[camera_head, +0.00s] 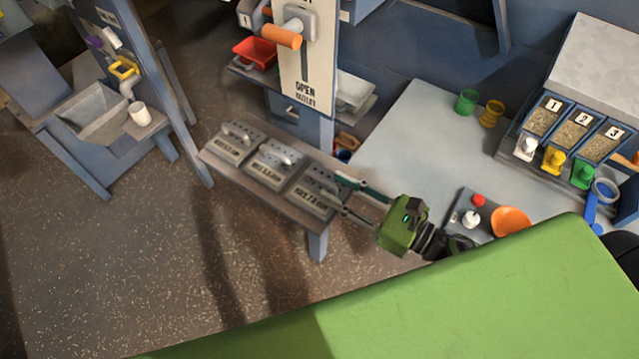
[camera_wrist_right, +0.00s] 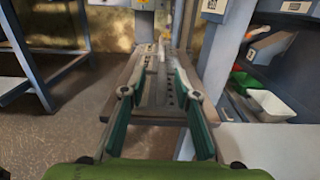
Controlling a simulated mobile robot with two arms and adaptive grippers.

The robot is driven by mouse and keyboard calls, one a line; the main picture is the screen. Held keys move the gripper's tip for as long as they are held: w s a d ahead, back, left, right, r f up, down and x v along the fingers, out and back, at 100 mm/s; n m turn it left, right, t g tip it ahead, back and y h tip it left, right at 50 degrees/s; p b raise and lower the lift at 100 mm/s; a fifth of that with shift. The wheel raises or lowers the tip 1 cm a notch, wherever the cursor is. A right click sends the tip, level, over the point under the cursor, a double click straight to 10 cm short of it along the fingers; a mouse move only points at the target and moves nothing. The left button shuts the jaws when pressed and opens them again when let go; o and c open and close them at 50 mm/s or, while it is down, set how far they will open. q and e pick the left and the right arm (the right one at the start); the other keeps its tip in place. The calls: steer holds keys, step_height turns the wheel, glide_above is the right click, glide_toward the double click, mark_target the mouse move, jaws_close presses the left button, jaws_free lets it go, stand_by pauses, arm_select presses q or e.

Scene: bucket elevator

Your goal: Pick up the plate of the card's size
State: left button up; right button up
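Three grey plates with pale handles, rows of holes and printed labels lie in a row on a narrow bench (camera_head: 258,193): the left plate (camera_head: 229,147), the middle plate (camera_head: 268,172) and the right plate (camera_head: 308,201). The labels are too small to read surely. My right gripper (camera_head: 342,195) is open, with its green fingers at the right end of the bench beside the right plate. I cannot make out the card. My left gripper is out of view.
A grey table (camera_head: 410,135) on the right holds green (camera_head: 467,102) and yellow (camera_head: 491,113) cups. An outlet post with an orange handle (camera_head: 282,36) and a red tray (camera_head: 255,53) stands behind the bench. Floor is clear at left.

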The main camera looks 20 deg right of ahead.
mark_target(328, 183)
steer(key=p+x, duration=0.2)
steer(key=x, duration=0.2)
steer(key=shift+w+d+f, duration=0.1)
steer(key=shift+w+f, duration=0.1)
steer(key=shift+w+a+f, duration=0.15)
steer(key=shift+w+a, duration=0.2)
steer(key=shift+w, duration=0.05)
jaws_close()
